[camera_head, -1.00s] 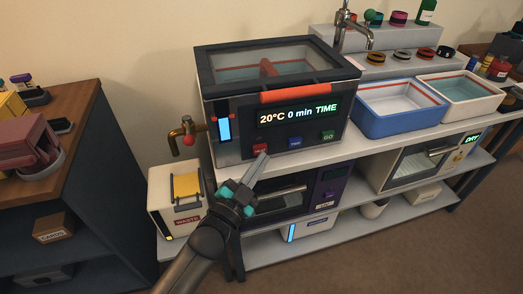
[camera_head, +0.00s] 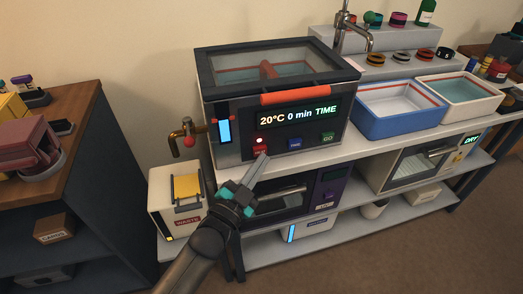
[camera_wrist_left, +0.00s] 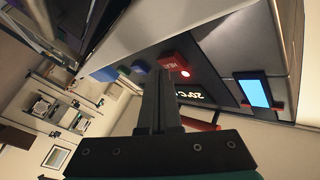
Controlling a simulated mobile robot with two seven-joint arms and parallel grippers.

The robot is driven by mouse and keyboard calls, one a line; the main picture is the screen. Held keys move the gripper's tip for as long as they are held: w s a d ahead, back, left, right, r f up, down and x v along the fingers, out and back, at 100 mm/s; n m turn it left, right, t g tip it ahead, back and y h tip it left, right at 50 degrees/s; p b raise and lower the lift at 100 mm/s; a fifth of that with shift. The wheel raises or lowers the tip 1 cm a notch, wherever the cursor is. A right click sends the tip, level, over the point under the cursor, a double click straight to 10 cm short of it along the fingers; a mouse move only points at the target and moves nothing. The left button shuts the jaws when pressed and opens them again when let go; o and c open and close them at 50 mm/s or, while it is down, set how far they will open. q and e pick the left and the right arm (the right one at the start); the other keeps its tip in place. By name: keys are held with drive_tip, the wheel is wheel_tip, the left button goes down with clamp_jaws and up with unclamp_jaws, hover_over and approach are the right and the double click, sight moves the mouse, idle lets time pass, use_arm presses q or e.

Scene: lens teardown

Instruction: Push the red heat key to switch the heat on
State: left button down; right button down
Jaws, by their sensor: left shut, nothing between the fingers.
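The red heat key (camera_head: 260,150) is on the lower left of the front panel of the grey heating bath (camera_head: 232,148). A small light (camera_head: 259,140) glows just above the key. The display (camera_head: 298,116) reads 20°C, 0 min, TIME. My left gripper (camera_head: 262,158) is shut and empty, its fingertips at the lower edge of the key; I cannot tell whether they touch it. In the left wrist view the red key (camera_wrist_left: 174,63) shows just beyond the shut fingers (camera_wrist_left: 158,75), with the lit dot (camera_wrist_left: 185,73) beside it. My right gripper is not in view.
A blue key (camera_head: 295,143) and a green GO key (camera_head: 327,137) sit right of the heat key. A red-knobbed tap (camera_head: 188,138) and a waste box (camera_head: 160,198) stand at left. A blue tray (camera_head: 375,122) stands to the right.

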use_arm(q)
drive_tip(key=s+d+p, duration=0.2)
drive_tip(key=s, duration=0.3)
drive_tip(key=shift+s+p, duration=0.35)
drive_tip(key=shift+s, duration=0.05)
idle(0.5)
